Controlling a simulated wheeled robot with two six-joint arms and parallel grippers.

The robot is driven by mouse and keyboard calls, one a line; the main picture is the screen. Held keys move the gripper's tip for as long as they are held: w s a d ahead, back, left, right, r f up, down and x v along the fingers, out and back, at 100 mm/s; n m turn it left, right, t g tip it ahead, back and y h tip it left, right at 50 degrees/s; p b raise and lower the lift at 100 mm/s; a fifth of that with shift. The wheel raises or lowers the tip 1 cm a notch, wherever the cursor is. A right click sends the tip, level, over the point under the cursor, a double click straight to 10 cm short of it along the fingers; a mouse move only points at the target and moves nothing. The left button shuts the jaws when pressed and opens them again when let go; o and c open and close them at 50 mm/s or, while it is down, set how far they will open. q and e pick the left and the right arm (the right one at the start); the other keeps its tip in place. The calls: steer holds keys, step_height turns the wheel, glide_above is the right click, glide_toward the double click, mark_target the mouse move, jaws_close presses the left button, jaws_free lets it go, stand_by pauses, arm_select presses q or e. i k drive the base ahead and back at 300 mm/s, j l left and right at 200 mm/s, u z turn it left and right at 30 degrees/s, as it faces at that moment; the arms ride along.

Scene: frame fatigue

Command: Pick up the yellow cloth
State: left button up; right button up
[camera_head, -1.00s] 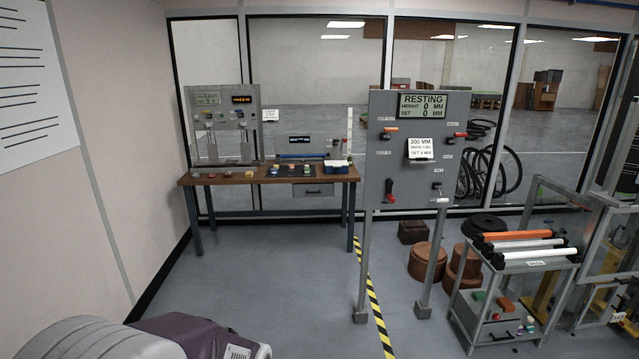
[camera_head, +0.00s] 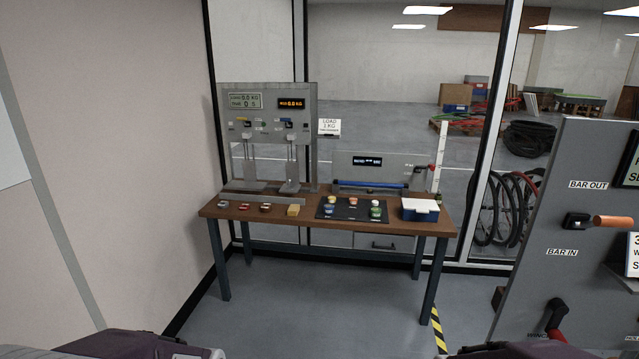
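A small yellow item (camera_head: 293,210), which looks like the folded yellow cloth, lies near the front edge of the brown workbench (camera_head: 262,214). Neither of my grippers is in view. Only parts of my own arms show along the bottom edge, far from the bench. Nothing touches the yellow item.
A grey lever panel (camera_head: 575,170) is at the right. The floor before the bench is clear.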

mark_target(293, 210)
steer(key=i, duration=1.85)
steer(key=i+j+z, duration=0.1)
steer(key=i, duration=1.75)
